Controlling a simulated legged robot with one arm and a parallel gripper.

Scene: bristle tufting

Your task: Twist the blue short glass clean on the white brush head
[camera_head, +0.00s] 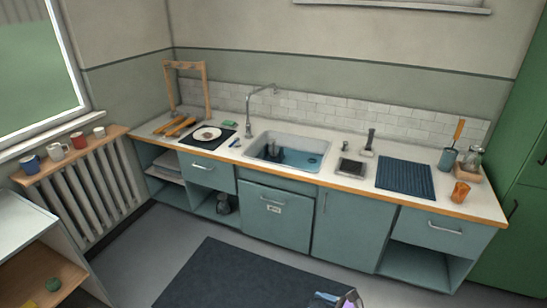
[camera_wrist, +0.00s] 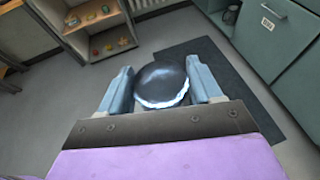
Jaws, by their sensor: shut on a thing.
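My gripper (camera_wrist: 160,82) is shut on a round, dark blue glassy thing with a bright rim, seen as the blue short glass (camera_wrist: 160,78). Its two pale blue fingers press on either side of it. In the head view only a bit of my gripper (camera_head: 338,299) shows at the bottom edge, far in front of the counter and above the floor mat. Dark upright shapes (camera_head: 272,152) stand in the sink (camera_head: 310,147); I cannot tell whether one is the white brush head. A dark-handled thing with a pale base (camera_head: 369,143) stands right of the sink.
The counter (camera_head: 335,178) also bears a plate (camera_head: 207,134), a dark ribbed mat (camera_head: 405,178), an orange cup (camera_head: 460,191) and a utensil holder (camera_head: 448,158). Mugs (camera_head: 55,151) stand on the left shelf. The floor before the cabinets, with its dark mat (camera_head: 225,275), is clear.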

